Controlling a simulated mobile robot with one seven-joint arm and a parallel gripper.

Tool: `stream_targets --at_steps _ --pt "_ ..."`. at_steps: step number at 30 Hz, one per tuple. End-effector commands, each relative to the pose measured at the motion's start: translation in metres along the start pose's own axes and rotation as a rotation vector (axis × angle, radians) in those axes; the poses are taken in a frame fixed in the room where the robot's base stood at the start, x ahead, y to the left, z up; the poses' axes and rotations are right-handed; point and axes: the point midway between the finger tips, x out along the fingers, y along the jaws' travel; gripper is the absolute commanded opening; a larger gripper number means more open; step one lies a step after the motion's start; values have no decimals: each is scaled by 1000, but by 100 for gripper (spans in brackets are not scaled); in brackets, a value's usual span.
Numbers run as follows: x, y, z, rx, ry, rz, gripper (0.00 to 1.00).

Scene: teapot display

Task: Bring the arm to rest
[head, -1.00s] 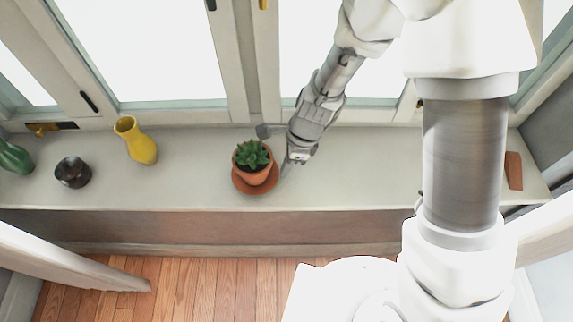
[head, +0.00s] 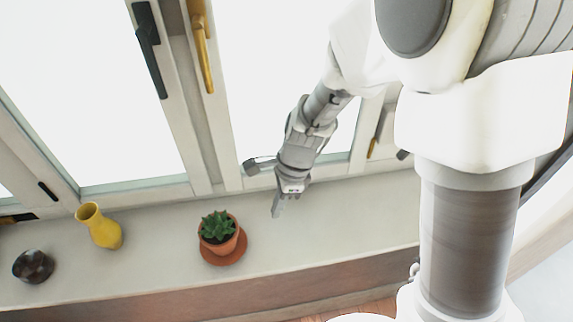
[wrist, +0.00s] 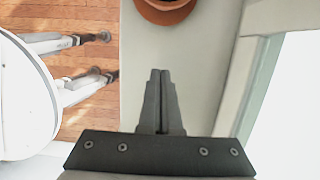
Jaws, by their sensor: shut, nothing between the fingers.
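My gripper (head: 276,212) is shut and empty, above the pale window sill, to the right of the potted plant in the head view. In the wrist view its two fingers (wrist: 160,74) lie together with nothing between them. The green succulent (head: 216,227) stands upright in a terracotta pot (head: 226,244) on a terracotta saucer (head: 232,259). The gripper is apart from the pot. Part of the terracotta ware (wrist: 166,10) shows at the top of the wrist view.
A yellow vase (head: 101,228) and a dark round bowl (head: 33,266) stand on the sill (head: 160,262) at the left. Window frames with a black handle (head: 147,40) and a yellow handle (head: 201,45) rise behind. The sill right of the plant is clear.

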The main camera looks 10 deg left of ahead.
Motion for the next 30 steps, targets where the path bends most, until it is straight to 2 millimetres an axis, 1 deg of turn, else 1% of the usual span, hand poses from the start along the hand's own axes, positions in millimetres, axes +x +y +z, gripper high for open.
stream_targets --at_steps 5,8,11,14,15,17,21,24,30 --pt "-1 0 0 -2 0 -1 0" --pt "-9 0 -2 -26 0 -14 0" --pt "-31 0 -8 -101 5 -47 0" --pt "-63 5 -18 -216 22 -91 0" --pt "-76 8 -23 -271 33 -111 0" --pt "-96 14 -30 -350 53 -137 0" --pt "-137 31 -48 -531 117 -191 0" --pt "-163 46 -59 -657 177 -220 0" --pt "-207 83 -82 -893 322 -247 0"
